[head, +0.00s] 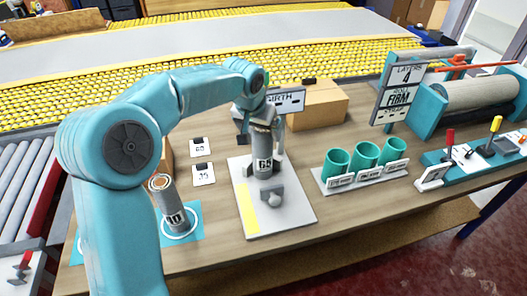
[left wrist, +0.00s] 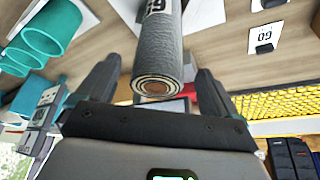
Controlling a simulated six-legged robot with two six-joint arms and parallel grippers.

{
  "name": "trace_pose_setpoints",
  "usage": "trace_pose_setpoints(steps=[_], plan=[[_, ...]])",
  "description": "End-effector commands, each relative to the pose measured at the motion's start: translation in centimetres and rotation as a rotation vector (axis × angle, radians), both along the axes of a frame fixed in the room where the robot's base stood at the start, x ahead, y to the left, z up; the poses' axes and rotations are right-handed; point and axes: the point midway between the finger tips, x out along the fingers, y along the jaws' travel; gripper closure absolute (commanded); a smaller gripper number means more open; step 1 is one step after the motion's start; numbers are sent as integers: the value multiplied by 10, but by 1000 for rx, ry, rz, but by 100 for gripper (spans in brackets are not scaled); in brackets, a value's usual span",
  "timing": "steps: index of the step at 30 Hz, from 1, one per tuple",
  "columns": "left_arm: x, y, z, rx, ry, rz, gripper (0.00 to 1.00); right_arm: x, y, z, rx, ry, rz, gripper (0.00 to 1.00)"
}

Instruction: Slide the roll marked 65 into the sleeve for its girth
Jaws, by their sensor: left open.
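A grey roll (head: 264,165) stands upright on the white board; its label is partly blurred and looks like 65. My left gripper (head: 261,139) is at its upper part, open, with a finger on either side. In the left wrist view the roll (left wrist: 160,50) shows its spiral end between the two spread fingers; I cannot tell if they touch it. Three teal sleeves (head: 366,155) stand in a row on a labelled rack to the right; their labels are too small to read. My right gripper is not in view.
Another labelled roll (head: 168,205) stands tilted in the picture on a blue mat (head: 200,213) at left. The white board (head: 285,218) carries a small grey fixture (head: 271,194). Two number cards (head: 200,147) lie behind. A cardboard box (head: 318,105) and a LAYERS sign (head: 398,88) stand farther back.

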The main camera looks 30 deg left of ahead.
Motion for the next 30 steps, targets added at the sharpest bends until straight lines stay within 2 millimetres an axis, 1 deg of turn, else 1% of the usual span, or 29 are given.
trace_pose_setpoints(steps=[4,9,12,15,20,21,23,24,26,27,28,29,30], plan=[[6,0,-11,0,1,0,6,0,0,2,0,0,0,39],[17,3,-37,0,2,0,6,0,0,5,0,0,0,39],[22,3,-48,0,0,0,6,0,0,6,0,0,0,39],[25,3,-52,0,0,0,6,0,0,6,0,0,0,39],[25,4,-52,0,-1,0,6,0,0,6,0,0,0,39],[25,4,-52,0,-1,0,13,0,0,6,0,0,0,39],[25,3,-51,0,-1,0,32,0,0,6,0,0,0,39],[25,4,-51,0,-1,0,45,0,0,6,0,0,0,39],[25,4,-51,0,-1,0,65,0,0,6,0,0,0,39],[25,3,-52,0,-1,0,78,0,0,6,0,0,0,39],[25,4,-51,0,-2,0,82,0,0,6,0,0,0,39],[25,4,-51,0,-2,0,90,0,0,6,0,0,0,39],[25,4,-51,0,-2,0,90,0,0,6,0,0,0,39]])
